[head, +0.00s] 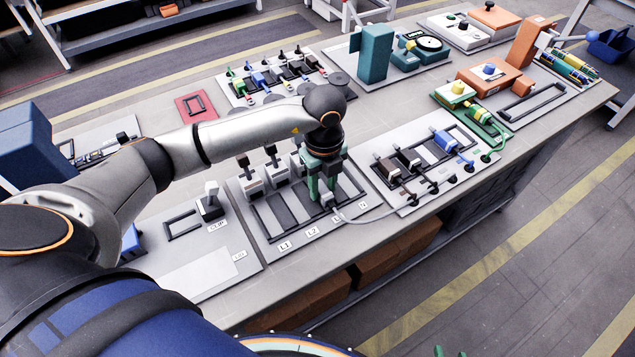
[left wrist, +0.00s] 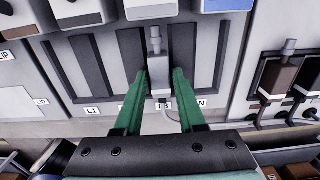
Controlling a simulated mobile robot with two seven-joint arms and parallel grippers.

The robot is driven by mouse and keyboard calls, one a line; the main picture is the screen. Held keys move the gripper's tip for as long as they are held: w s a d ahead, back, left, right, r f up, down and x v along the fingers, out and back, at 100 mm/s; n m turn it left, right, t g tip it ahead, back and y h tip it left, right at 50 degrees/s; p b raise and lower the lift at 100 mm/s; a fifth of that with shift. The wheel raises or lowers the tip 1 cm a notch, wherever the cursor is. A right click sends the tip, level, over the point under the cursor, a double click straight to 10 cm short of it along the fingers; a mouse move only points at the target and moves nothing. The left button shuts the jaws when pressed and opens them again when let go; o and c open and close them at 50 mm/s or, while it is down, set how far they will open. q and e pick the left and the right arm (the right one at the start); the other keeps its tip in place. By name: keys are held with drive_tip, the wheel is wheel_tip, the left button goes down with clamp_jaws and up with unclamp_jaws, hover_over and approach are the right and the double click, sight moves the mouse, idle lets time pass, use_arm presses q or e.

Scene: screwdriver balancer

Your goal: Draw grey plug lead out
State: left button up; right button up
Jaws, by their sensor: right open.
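The grey plug (left wrist: 159,75) stands upright in the slotted panel marked L1, L2, L3 and N (head: 268,222), towards its right side. Its grey lead (head: 362,218) runs from the plug's near side to the right, over the edge of the neighbouring panel. My left gripper (head: 320,190) reaches down over the plug. In the left wrist view its green fingers (left wrist: 160,85) stand on both sides of the plug, with a narrow gap showing on each side.
Black and grey plugs (head: 250,178) stand behind on the same panel. A teal block (head: 376,52) and an orange box (head: 492,78) stand further back. The bench's front edge is close.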

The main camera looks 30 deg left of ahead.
use_arm(q)
drive_tip(key=shift+o, duration=1.4)
wheel_tip(320, 180, up, 7)
drive_tip(key=p, duration=0.5)
drive_tip(key=shift+p, duration=0.4)
